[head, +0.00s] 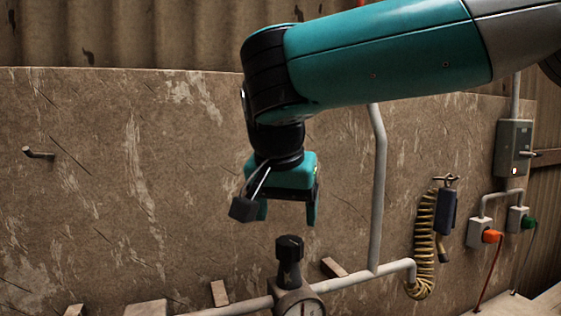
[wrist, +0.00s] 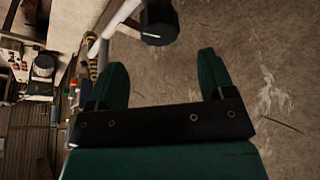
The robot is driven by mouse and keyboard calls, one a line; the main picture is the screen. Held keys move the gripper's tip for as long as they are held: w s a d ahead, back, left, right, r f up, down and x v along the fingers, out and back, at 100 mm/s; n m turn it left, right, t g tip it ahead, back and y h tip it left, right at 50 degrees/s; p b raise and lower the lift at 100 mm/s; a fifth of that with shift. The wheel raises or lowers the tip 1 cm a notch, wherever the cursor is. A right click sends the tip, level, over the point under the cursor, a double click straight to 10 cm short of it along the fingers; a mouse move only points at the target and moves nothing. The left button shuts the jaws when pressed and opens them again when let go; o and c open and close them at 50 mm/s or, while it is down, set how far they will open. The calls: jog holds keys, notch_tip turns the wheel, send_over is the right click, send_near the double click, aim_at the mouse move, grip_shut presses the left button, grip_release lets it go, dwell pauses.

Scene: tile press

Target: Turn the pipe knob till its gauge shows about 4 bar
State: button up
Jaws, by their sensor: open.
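The black pipe knob (head: 289,248) stands upright on the grey pipe in the head view, low in the middle. The gauge (head: 301,303) sits just under it, cut by the bottom edge, and I cannot read its needle. My gripper (head: 288,214) hangs above the knob, its green fingers pointing down, open and empty. The knob also shows in the wrist view (wrist: 159,24), at the top, beyond the gap between the spread fingers (wrist: 164,72). My gripper and the knob are apart.
The grey pipe (head: 351,279) runs along a stained wall (head: 80,190), with a vertical pipe (head: 379,190) behind my arm. A coiled yellow hose (head: 423,245) hangs at the right, near a switch box (head: 513,148) and sockets with orange and green plugs. A hook (head: 39,154) is at the left.

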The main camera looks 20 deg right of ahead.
jog(key=p+v, duration=0.3)
jog(key=v, duration=0.7)
jog(key=shift+p, duration=0.35)
jog(key=shift+d, duration=0.1)
jog(key=s+d+f+n+y+b, duration=0.25)
jog(key=f+n+b, duration=0.5)
jog(key=f, duration=0.95)
jog(key=s+a+f+n+g+y+b, duration=0.2)
jog(key=s+a+f+n+g+y, duration=0.1)
jog(key=s+f+n, duration=0.4)
jog(key=s+f+y, duration=0.1)
jog(key=s+f, duration=0.2)
jog(key=s, duration=0.4)
jog(key=shift+a+g, duration=0.2)
jog(key=shift+g, duration=0.2)
jog(key=shift+f+y, duration=0.15)
jog(key=shift+y, duration=0.1)
